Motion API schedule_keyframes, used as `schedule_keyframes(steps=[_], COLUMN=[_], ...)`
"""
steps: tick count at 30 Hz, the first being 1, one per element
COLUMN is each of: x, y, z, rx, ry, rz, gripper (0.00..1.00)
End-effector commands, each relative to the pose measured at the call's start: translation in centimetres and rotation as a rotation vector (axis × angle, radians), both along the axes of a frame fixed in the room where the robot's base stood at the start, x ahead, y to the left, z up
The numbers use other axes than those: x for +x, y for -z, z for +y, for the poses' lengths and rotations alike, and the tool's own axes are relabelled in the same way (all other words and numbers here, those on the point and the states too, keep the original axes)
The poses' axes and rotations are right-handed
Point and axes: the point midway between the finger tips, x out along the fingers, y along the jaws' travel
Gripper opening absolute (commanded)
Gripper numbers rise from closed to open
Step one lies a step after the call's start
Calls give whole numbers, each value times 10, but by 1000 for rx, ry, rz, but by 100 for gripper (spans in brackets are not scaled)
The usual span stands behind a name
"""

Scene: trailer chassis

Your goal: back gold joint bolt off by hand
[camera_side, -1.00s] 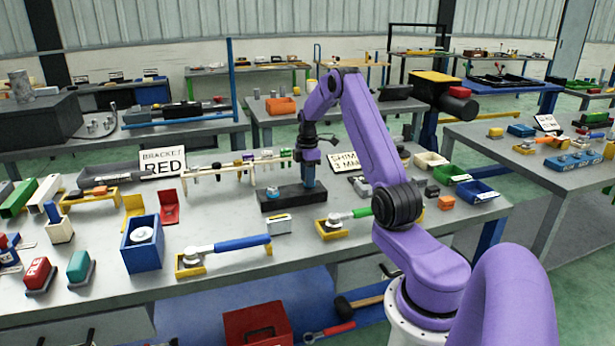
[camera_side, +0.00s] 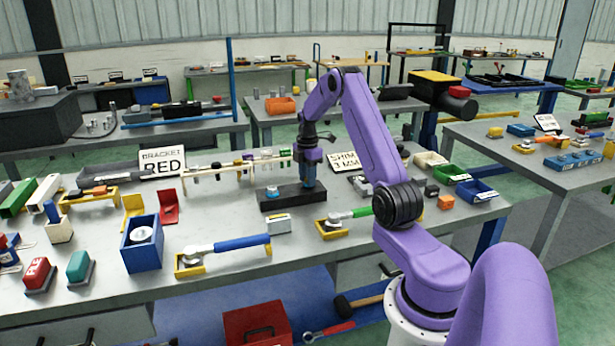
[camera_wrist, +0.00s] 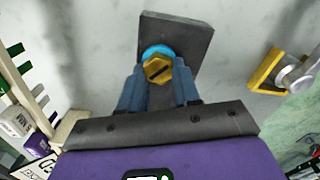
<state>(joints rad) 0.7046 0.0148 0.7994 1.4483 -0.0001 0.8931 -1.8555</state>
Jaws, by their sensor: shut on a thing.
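The gold joint bolt (camera_wrist: 158,68) has a hex head with a dark slot and shows between my blue fingertips in the wrist view. A light-blue ring (camera_wrist: 157,50) shows just beyond it, over the dark block (camera_wrist: 185,38). My gripper (camera_wrist: 158,88) is shut on the gold bolt, with one finger on each side of its head. In the side view my gripper (camera_side: 308,186) points down at the right part of the dark block (camera_side: 285,198). The bolt is hidden there by the fingers. The wrist view does not show whether the bolt is still seated.
A light-blue-topped piece (camera_side: 272,190) sits at the block's left end. A rack with hanging parts (camera_side: 240,163) stands behind. A small white box (camera_side: 279,224) and a green-handled tool in a yellow holder (camera_side: 335,226) are in front.

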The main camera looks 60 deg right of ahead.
Motion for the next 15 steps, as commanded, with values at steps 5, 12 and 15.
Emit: schedule_keyframes(steps=[5, 12, 15], x=[-2, -1, 0], y=[3, 1, -4], z=[1, 0, 0], rx=[6, 3, 0], ry=[2, 2, 2], rz=[7, 3, 1], gripper=[57, 57, 57])
